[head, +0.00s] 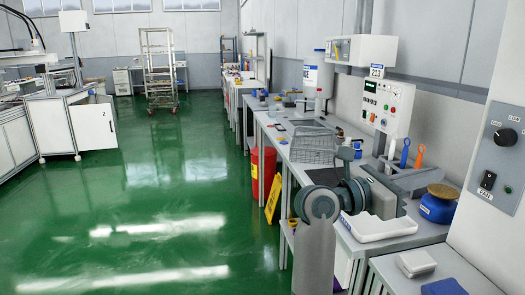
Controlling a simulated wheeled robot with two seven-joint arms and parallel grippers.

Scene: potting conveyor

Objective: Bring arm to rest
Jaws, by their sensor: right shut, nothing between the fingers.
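My right arm rises at the lower middle right of the head view, in front of the workbench (284,150). Its pale grey link stands upright, with dark grey-green round joints above it. My right gripper (347,153) shows small and dark at the far end of that arm, over the bench. It is shut and holds nothing. Its fingertips are hard to make out against the clutter. My left gripper is not in view.
A wire basket (313,146), white tray (378,225) and blue jar (438,205) are on the bench. A red bin (264,173) and yellow floor sign (273,198) stand beside it. A rack trolley (161,70) stands farther back. The green floor at left is clear.

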